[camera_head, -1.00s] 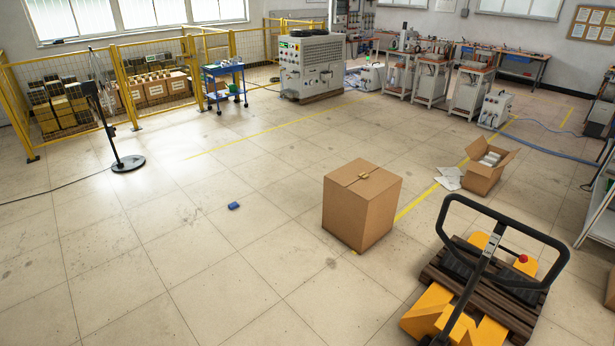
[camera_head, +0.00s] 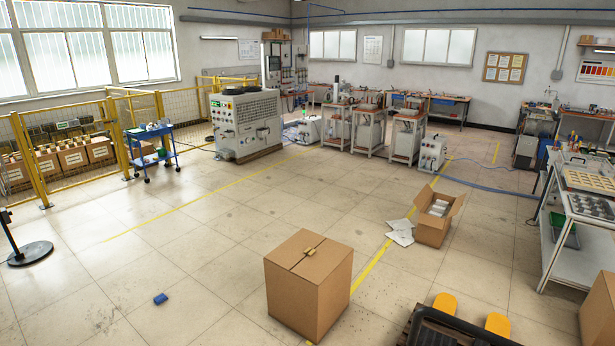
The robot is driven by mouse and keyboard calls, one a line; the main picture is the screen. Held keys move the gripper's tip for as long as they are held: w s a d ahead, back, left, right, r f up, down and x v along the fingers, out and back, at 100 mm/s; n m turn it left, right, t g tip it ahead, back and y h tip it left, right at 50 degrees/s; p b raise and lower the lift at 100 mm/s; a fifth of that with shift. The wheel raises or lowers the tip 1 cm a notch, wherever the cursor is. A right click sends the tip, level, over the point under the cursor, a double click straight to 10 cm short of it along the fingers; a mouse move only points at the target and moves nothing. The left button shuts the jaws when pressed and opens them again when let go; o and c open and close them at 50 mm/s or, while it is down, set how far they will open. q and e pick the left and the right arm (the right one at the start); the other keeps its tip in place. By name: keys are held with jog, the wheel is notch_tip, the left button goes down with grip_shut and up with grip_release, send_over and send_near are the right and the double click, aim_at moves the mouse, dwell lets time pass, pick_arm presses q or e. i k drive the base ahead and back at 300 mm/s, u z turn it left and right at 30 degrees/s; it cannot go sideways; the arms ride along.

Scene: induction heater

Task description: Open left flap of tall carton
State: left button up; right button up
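The tall carton (camera_head: 308,290) stands upright on the floor in the lower middle of the head view. It is brown cardboard. Its top flaps (camera_head: 300,252) lie closed and meet along a seam, with a small tan piece at the middle of the seam. Neither of my grippers shows in the head view.
A pallet truck (camera_head: 450,325) with yellow forks stands at the bottom, right of the carton. An open carton (camera_head: 435,218) with white contents and papers (camera_head: 400,232) lie behind it. A small blue object (camera_head: 160,298) lies on the floor at left. Floor left of the carton is mostly clear.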

aim_at(320, 263)
jog(key=u, duration=0.2)
jog(key=i, duration=2.6)
jog(key=u, duration=0.2)
